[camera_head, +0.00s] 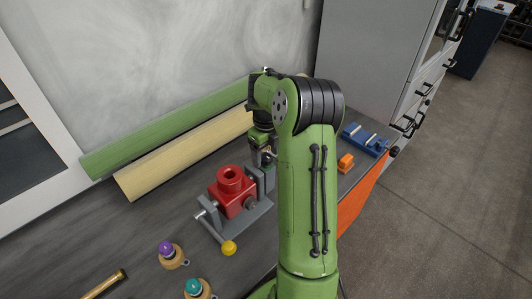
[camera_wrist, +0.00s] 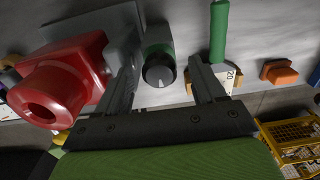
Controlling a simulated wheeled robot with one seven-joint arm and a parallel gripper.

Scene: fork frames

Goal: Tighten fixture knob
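A black round knob (camera_wrist: 159,70) with a white pointer line sits on a green and grey mount in the wrist view. It lies in the picture between my two fingers, with gaps on both sides; I cannot tell how deep it is between them. My gripper (camera_wrist: 165,68) is open and holds nothing. A red block (camera_wrist: 62,82) with a round hole is beside the left finger. In the head view the red block (camera_head: 231,188) sits in a grey vise-like fixture (camera_head: 262,212). My gripper is behind it, partly hidden by my arm; the black knob is not clearly visible there.
A yellow ball (camera_head: 229,248) ends the fixture's front bar. Purple (camera_head: 166,247) and teal (camera_head: 192,286) knobs stand at the front. Green (camera_head: 165,128) and beige (camera_head: 185,153) rolls lie behind. An orange block (camera_head: 345,162) and blue holder (camera_head: 365,140) are right of my arm.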

